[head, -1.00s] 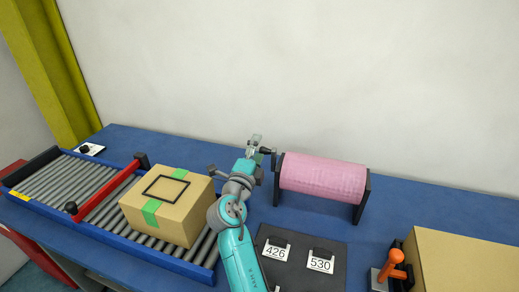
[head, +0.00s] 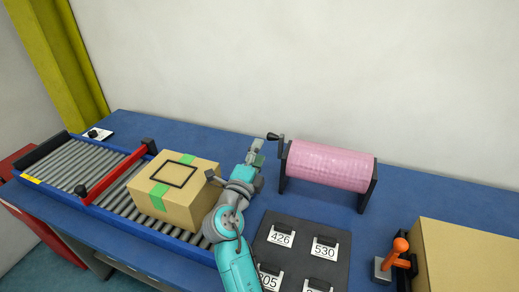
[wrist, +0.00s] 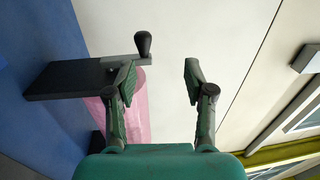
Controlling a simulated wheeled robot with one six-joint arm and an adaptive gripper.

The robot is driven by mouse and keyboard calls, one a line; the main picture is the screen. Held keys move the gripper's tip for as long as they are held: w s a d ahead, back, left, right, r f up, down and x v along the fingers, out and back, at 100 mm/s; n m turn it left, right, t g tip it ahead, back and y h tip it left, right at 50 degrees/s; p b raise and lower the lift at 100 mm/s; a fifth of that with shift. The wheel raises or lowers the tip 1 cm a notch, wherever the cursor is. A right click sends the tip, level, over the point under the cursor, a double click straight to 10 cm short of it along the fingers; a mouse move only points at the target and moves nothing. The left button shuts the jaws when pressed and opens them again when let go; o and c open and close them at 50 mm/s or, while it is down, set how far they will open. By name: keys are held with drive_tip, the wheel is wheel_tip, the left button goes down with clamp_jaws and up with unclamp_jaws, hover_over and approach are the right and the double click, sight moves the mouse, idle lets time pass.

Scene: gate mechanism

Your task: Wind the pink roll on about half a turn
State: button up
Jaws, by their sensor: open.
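The pink roll (head: 330,166) lies level between two dark end plates on the blue table, and its pink end shows behind a finger in the wrist view (wrist: 136,105). A crank with a black knob (head: 272,137) sticks out at its left end; the knob (wrist: 143,43) also shows in the wrist view, just past the left fingertip. My gripper (head: 256,149) is left of the roll and a little below the knob in the head view. Its fingers are apart and empty in the wrist view (wrist: 158,78). I see no clear contact with the crank.
A cardboard box (head: 175,190) with green tape sits on the roller conveyor (head: 105,178) at left, close to my arm. A dark board (head: 300,245) with numbered tags lies in front of the roll. An orange-handled lever (head: 398,250) and a large carton (head: 470,258) stand at right.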

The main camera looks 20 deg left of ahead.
drive_tip(key=shift+s+f, duration=0.25)
drive_tip(key=shift+s, duration=0.65)
